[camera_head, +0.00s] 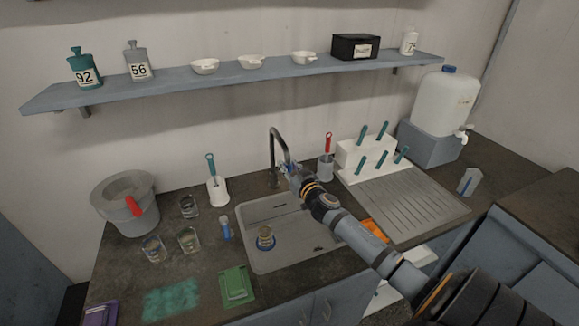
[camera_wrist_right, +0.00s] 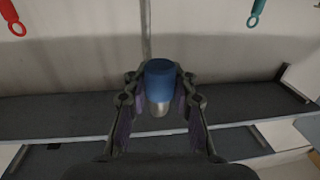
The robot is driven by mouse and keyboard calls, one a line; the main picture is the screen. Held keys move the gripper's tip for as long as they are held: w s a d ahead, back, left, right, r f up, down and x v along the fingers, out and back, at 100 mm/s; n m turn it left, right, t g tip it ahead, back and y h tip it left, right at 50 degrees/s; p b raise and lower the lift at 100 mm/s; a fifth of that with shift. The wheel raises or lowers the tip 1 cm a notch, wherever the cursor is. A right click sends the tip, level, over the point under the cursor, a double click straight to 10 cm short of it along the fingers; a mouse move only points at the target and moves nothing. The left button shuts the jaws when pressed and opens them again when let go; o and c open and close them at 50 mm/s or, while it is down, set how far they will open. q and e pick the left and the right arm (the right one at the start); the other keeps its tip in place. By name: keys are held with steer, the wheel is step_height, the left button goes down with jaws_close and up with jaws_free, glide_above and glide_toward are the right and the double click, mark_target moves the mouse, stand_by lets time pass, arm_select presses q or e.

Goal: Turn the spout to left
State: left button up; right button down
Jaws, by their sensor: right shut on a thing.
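The dark curved tap spout (camera_head: 274,143) rises behind the sink (camera_head: 292,250) and arches forward, its outlet end leaning slightly right above the back of the basin. My right gripper (camera_head: 291,168) reaches in from the lower right and is at the spout's outlet end, which it partly hides. In the right wrist view, my gripper (camera_wrist_right: 159,100) is shut on a blue cylindrical piece with a silver end (camera_wrist_right: 159,80), which appears to be the spout's tip. My left gripper is not in view.
A jar (camera_head: 265,237) stands in the sink. Left of it are a grey bucket (camera_head: 128,208), several glasses and a brush holder (camera_head: 217,190). Right of the tap are a red-handled tool (camera_head: 328,143), a white rack (camera_head: 352,154) and a draining board (camera_head: 420,200). A shelf (camera_head: 170,84) hangs above.

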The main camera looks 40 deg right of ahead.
steer(key=w+a+m+g+h+b, duration=0.2)
steer(key=w+a+m+h+b, duration=0.2)
steer(key=a+h+b, duration=0.2)
steer(key=shift+w+a+f+b, duration=0.35)
steer(key=shift+a+b, duration=0.85)
steer(key=shift+b, duration=0.6)
steer(key=shift+r, duration=0.1)
steer(key=c, duration=1.5)
jaws_free()
steer(key=o, duration=0.4)
steer(key=shift+w+a+r, duration=0.1)
steer(key=shift+a+r, duration=0.05)
steer(key=v, duration=0.7)
steer(key=shift+s+a, duration=0.15)
steer(key=shift+s, duration=0.1)
